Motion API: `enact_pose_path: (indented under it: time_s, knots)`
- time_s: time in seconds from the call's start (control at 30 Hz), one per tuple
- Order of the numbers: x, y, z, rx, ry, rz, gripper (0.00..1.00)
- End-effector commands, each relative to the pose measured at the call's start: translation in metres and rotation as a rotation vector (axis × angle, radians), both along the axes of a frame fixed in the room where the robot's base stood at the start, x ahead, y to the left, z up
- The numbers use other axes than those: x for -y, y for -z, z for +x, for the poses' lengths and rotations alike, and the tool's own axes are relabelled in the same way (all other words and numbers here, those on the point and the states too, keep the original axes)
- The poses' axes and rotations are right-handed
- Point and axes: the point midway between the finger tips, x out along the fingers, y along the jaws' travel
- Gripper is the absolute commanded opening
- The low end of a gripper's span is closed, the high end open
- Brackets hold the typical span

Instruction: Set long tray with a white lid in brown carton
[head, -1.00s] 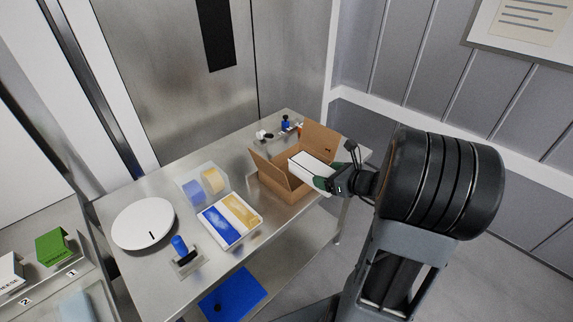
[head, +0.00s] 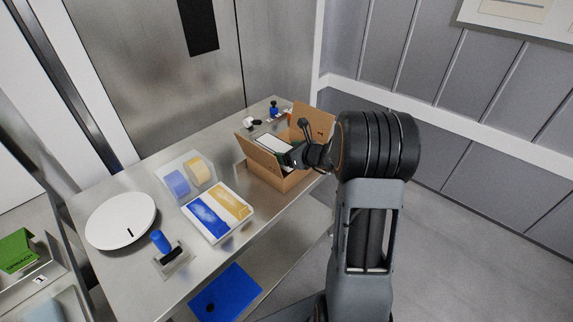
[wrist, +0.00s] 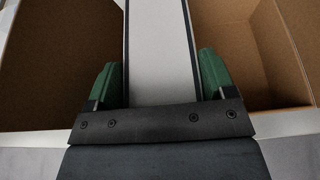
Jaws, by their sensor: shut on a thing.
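The brown carton (head: 274,178) stands open on the steel table's right part, its flaps raised. The long tray with a white lid (head: 272,141) is at the carton's opening, partly hidden by my gripper and a flap. In the wrist view the tray's white lid (wrist: 160,50) runs lengthwise between the green fingers, with dark edges along both sides. My gripper (wrist: 160,82) is shut on the tray, and carton walls (wrist: 50,60) show on both sides of it. In the head view my gripper (head: 291,154) is at the carton's right side. How deep the tray sits is hard to tell.
A blue sheet (head: 226,293) lies on the lower shelf.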

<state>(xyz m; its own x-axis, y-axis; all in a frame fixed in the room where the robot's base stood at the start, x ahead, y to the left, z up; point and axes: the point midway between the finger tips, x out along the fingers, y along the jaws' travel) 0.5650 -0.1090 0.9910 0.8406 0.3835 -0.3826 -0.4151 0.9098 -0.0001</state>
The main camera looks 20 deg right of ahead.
Motion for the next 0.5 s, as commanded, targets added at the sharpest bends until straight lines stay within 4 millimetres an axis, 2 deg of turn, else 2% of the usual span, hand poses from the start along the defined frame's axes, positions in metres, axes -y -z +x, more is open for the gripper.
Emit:
enact_pose_path:
  time_s: [0.17,0.4,0.5]
  knots:
    - [-0.001,0.008,0.005,0.001,0.000,0.000,0.46]
    - [-0.002,0.040,0.009,0.001,0.001,0.001,0.46]
    - [-0.002,0.042,0.009,0.001,0.001,0.000,0.46]
